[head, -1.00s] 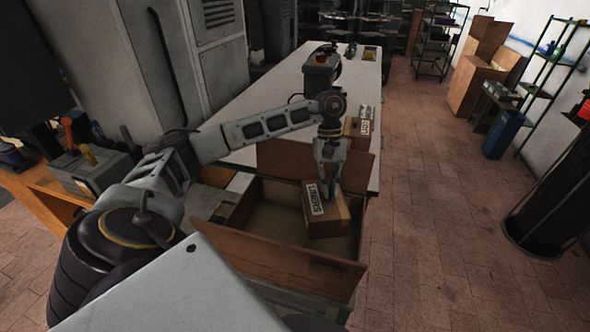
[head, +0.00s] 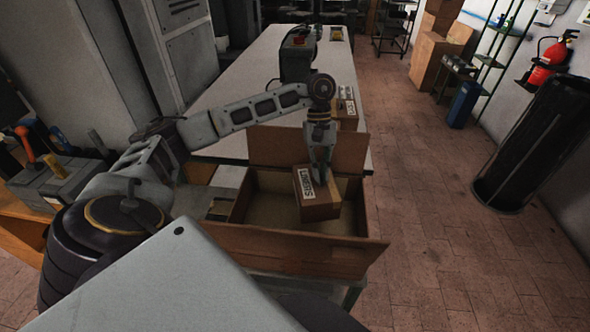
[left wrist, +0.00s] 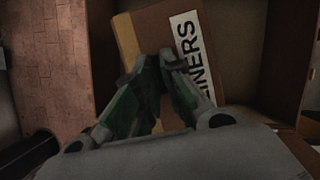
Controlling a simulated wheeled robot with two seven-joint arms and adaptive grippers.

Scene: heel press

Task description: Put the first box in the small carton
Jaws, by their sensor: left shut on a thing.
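A small brown box (head: 318,203) with a white printed label hangs from my left gripper (head: 319,178), over the right part of the open carton (head: 290,248). The gripper is shut on its upper part. The box is tilted and its lower end is at about rim height in the picture; I cannot tell how deep it is. In the left wrist view the fingers (left wrist: 162,88) close on the box (left wrist: 160,35), its label reading "INERS" in part. The carton's flaps stand open and its bare floor shows left of the box. My right gripper is not in view.
Another labelled box (head: 346,107) is on the long white table (head: 240,80) behind the carton. A dark cylinder (head: 535,140) stands on the brick floor at right. The floor between is clear.

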